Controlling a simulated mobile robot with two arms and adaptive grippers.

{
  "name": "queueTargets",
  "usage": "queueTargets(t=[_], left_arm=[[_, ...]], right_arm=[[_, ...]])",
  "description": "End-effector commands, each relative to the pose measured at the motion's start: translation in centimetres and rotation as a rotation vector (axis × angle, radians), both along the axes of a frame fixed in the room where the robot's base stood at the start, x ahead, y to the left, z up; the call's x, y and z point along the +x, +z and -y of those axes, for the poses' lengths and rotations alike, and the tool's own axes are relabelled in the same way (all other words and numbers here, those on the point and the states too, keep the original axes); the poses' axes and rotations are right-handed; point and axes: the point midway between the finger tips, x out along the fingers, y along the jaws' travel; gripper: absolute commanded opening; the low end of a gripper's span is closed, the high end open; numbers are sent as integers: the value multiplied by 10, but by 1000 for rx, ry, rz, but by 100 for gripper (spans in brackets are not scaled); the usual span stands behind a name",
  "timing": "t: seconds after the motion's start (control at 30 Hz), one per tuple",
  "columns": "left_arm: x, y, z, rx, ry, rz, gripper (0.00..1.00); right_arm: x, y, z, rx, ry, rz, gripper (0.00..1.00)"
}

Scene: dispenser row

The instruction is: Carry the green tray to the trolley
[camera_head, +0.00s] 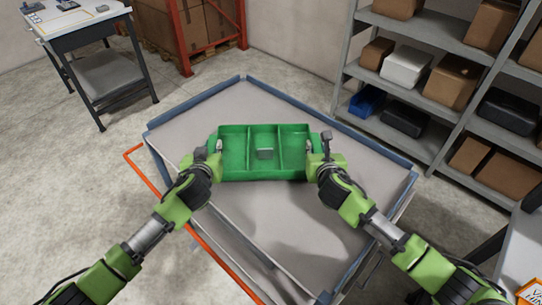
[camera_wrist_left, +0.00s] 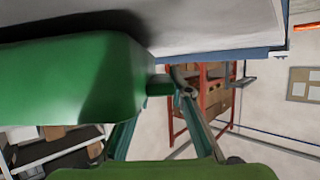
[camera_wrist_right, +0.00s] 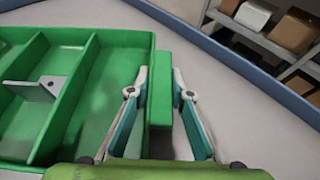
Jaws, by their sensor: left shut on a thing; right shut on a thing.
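The green tray (camera_head: 236,170) is level over the grey top of the trolley (camera_head: 300,225), inside its blue rim. A dark shadow lies under the tray; whether it touches the top or hangs just above is hard to tell. A grey metal bracket (camera_head: 265,153) sits in its middle compartment, also in the right wrist view (camera_wrist_right: 36,88). My left gripper (camera_head: 218,148) is shut on the tray's left end; the left wrist view shows its fingers (camera_wrist_left: 165,88) at a green tab. My right gripper (camera_head: 323,145) is shut on the right tab, its fingers (camera_wrist_right: 160,90) on either side.
An orange handle (camera_head: 180,215) runs along the trolley's left side. Grey shelves (camera_head: 450,95) with boxes stand to the right. A work table (camera_head: 78,28) is at the far left, and an orange rack (camera_head: 182,40) with cartons behind. The trolley top around the tray is clear.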

Motion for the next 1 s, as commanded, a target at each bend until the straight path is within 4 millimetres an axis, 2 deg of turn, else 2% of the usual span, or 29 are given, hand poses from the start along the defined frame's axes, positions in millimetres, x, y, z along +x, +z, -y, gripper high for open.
queueTargets(t=[0.17,0.2,0.27,0.7,0.87,1.0], left_arm=[[1,-12,-1,1,1,2,0],[0,-12,-1,2,1,1,22],[0,-10,-1,2,1,1,37],[-4,-9,0,0,0,0,37],[-20,-3,0,0,-1,-1,37],[-43,6,1,-3,-1,-1,37]], right_arm=[[0,-13,1,-3,-1,1,0],[0,-13,1,-3,-1,0,22],[0,-11,1,-3,-1,0,36],[0,-10,0,0,0,0,36],[0,-10,0,0,0,0,36],[0,-10,0,0,0,0,36]])
